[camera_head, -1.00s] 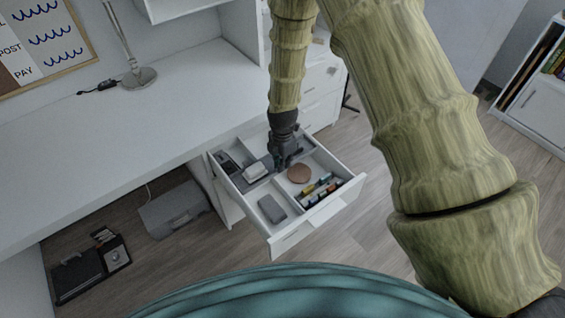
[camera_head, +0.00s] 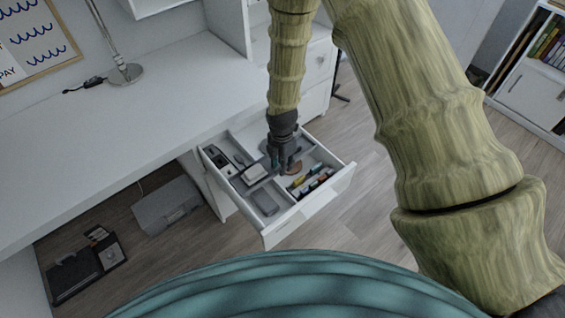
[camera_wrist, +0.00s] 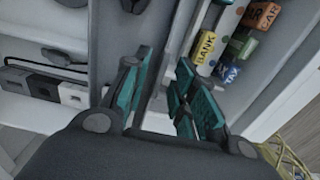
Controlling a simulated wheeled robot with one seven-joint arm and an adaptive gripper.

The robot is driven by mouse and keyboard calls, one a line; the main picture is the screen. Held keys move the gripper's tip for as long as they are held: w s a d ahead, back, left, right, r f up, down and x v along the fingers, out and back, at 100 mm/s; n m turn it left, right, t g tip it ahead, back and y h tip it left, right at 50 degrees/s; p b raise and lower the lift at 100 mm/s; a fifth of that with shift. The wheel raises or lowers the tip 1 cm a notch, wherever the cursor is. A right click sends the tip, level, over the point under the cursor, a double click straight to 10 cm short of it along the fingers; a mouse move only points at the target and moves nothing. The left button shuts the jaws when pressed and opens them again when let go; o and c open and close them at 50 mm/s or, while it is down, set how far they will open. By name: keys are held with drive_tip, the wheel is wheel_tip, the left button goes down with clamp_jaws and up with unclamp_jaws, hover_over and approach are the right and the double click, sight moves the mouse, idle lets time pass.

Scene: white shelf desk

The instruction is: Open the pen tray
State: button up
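The pen tray (camera_head: 278,173) appears to be the grey sliding insert in the pulled-out white drawer (camera_head: 305,217). It bears a small white-topped block (camera_head: 254,174) at its left. My gripper (camera_head: 281,166) points down at the tray's right part. In the wrist view my gripper (camera_wrist: 163,92) has its teal-and-black fingers apart, with an edge of the drawer insert showing between them. Whether the fingers touch it is unclear. A grey case (camera_head: 264,203) lies in the front compartment, partly covered.
Coloured labelled rolls (camera_wrist: 206,48) lie in the drawer's right compartment. A black device (camera_head: 215,155) lies at its left. A grey box (camera_head: 167,206) stands under the desk.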

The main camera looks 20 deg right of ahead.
wheel_tip(320, 180, up, 12)
idle(1.0)
idle(0.4)
